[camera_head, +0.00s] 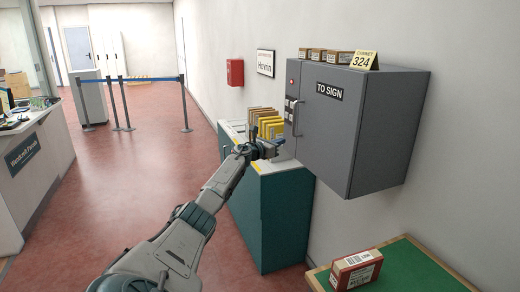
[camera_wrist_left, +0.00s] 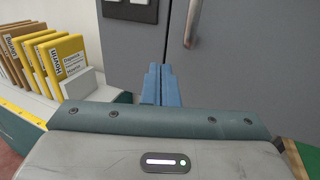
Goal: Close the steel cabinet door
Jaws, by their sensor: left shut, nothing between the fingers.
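The grey steel cabinet (camera_head: 385,135) hangs on the right wall. Its door (camera_head: 325,135) bears a "TO SIGN" label and has a vertical handle (camera_head: 296,118) near its left edge. No open interior shows; I cannot tell whether the door sits fully flush. My left gripper (camera_head: 276,146) is just below and left of the handle, with empty, shut fingers. In the left wrist view its blue fingers (camera_wrist_left: 160,85) point at the grey front, left of and below the handle (camera_wrist_left: 192,22); contact is unclear. My right gripper is not in view.
A teal low cabinet (camera_head: 285,205) stands below, with yellow and brown files (camera_head: 268,122) on top. A small red light (camera_head: 292,82) shows on the steel cabinet's left strip. A parcel (camera_head: 357,270) lies on a green-topped table (camera_head: 425,265).

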